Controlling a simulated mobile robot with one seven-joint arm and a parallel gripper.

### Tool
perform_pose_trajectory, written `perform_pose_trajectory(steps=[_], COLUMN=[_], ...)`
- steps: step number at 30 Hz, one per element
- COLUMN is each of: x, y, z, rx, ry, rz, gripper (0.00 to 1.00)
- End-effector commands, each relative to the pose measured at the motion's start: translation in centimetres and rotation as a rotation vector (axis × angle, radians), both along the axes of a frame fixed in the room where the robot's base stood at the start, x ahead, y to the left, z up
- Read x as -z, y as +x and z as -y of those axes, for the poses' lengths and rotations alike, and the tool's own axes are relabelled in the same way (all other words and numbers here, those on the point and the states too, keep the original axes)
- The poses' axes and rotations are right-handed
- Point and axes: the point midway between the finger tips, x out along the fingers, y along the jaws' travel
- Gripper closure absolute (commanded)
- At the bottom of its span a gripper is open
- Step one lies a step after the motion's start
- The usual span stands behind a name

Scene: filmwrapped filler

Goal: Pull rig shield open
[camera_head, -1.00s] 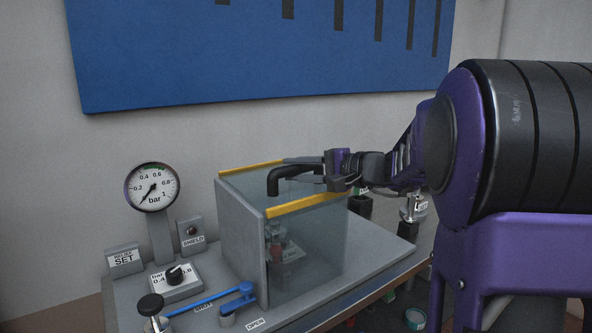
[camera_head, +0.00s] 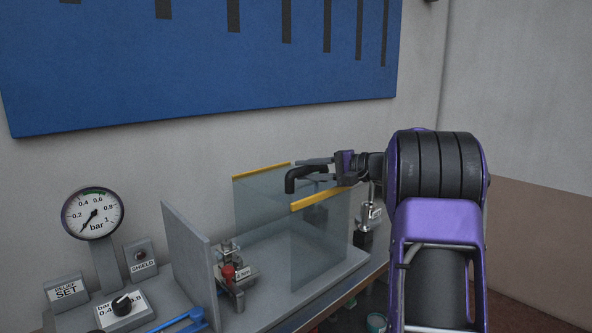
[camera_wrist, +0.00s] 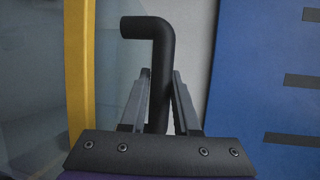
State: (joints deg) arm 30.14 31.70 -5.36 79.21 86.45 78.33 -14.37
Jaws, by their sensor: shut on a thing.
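The rig shield (camera_head: 319,238) is a clear box-like cover with yellow top edges, standing on the grey rig base. It stands apart from the grey upright end plate (camera_head: 187,258), with a wide gap between them. Its black bent handle (camera_head: 291,180) also shows in the wrist view (camera_wrist: 160,60), upright between the fingers. My gripper (camera_head: 333,167) is shut on the handle; in the wrist view its two fingers (camera_wrist: 159,95) lie on either side of the bar. A small fixture with a red part (camera_head: 229,272) shows in the gap.
A pressure gauge (camera_head: 93,213), a SHIELD indicator box (camera_head: 140,259), a RELIEF SET block (camera_head: 67,291) and a dial knob (camera_head: 122,304) stand at the left. A blue lever (camera_head: 184,319) is at the front. A metal fitting (camera_head: 370,213) stands right of the shield. A blue board (camera_head: 200,70) hangs behind.

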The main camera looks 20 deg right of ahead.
Motion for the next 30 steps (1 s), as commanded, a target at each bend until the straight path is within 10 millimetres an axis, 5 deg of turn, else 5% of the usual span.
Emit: perform_pose_trajectory(steps=[12, 13, 18, 30], x=[0.06, 0.06, 0.05, -0.16], y=[0.17, 0.17, 0.17, -0.39], z=[0.51, 0.51, 0.47, 1.10], rx=[0.002, 0.002, 0.001, 0.002], ry=[0.000, 0.000, 0.000, 0.000], rz=[-0.001, -0.001, 0.000, 0.001], gripper=[1.00, 0.68, 0.41, 0.41])
